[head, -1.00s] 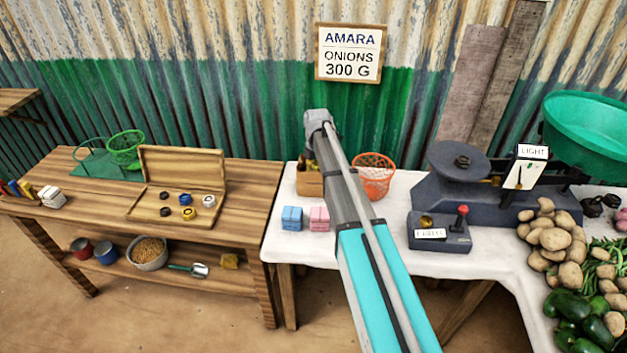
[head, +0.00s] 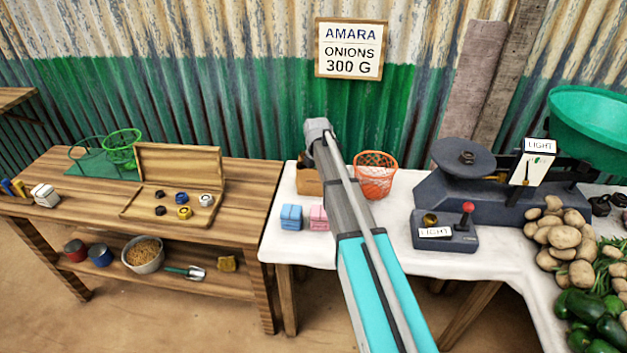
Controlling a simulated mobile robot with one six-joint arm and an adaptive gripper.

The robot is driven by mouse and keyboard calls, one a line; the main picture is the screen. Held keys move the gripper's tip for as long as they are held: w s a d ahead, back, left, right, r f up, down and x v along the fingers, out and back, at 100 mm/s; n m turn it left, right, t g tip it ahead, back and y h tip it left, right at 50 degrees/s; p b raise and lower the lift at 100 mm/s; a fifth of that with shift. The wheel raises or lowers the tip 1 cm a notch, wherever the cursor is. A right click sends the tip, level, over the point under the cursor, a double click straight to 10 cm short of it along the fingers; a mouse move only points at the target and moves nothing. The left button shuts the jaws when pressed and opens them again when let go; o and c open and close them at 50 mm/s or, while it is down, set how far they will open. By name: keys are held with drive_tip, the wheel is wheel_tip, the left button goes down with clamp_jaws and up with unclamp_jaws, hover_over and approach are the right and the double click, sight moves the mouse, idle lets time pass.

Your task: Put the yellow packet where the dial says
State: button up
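I see no packet that is clearly the yellow one; my arm hides part of the white table. A blue packet (head: 291,217) and a pink packet (head: 318,217) stand side by side on that table, left of my arm. The dial (head: 532,168) is a white face with a dark pointer on the dark balance (head: 495,200), under a card reading LIGHT (head: 540,145). A small box with a red-knobbed lever (head: 447,238) in front also has a LIGHT label. My arm reaches over the white table; my gripper is out of sight beyond its far end.
An orange basket (head: 375,178) and a partly hidden cardboard box (head: 307,182) stand behind the packets. Potatoes (head: 558,240) and green vegetables fill the right. The wooden table (head: 100,215) at left holds an open weight case (head: 180,172).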

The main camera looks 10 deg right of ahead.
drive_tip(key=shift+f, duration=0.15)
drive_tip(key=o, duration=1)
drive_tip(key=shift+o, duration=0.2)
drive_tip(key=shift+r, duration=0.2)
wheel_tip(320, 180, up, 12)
drive_tip(key=p, duration=1.2)
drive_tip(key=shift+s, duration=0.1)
